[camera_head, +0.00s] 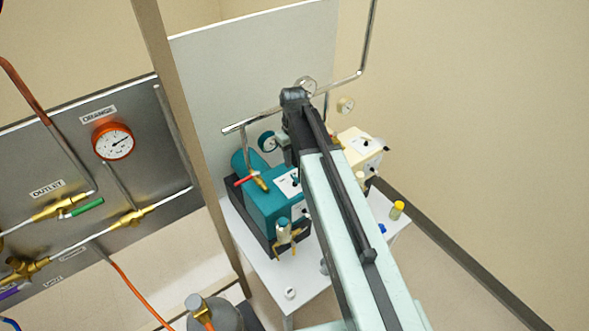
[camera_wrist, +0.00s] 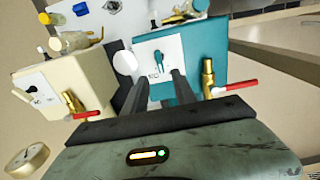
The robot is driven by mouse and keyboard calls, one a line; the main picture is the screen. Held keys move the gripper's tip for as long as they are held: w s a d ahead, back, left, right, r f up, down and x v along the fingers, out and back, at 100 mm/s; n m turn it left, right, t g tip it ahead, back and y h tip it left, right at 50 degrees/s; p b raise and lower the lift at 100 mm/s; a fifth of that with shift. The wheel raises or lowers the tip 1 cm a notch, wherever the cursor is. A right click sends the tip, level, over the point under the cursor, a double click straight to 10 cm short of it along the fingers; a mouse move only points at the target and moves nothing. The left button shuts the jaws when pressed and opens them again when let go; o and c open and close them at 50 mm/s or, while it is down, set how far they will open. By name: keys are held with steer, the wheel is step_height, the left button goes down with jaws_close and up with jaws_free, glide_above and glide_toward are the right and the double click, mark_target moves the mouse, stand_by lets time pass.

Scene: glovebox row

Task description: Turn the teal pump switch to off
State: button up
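The teal pump (camera_head: 262,204) sits on a white bench in the head view, partly hidden by my arm. In the wrist view the teal pump (camera_wrist: 204,42) is beyond my fingers. Its white switch plate shows a small dark teal switch lever (camera_wrist: 158,60) and lettering that appears upside down, seemingly ON. I cannot tell the lever's setting for sure. My gripper (camera_wrist: 158,78) is open, with its two dark fingers apart and the switch plate in view between them. Nothing is between the fingers, and contact with the lever is not visible. In the head view my arm hides the fingers.
A cream pump (camera_head: 358,150) stands right of the teal one. A red-handled brass valve (camera_wrist: 222,88) is close by the right finger. A metal pipe (camera_head: 262,120) runs behind. A yellow-capped bottle (camera_head: 397,210) stands on the bench (camera_head: 272,272). A gauge panel (camera_head: 150,178) is at left.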

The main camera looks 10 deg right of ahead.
mark_target(294, 176)
step_height(294, 176, down, 8)
steer(key=b, duration=0.7)
steer(key=shift+b, duration=0.35)
steer(key=shift+r, duration=0.1)
steer(key=shift+c, duration=0.3)
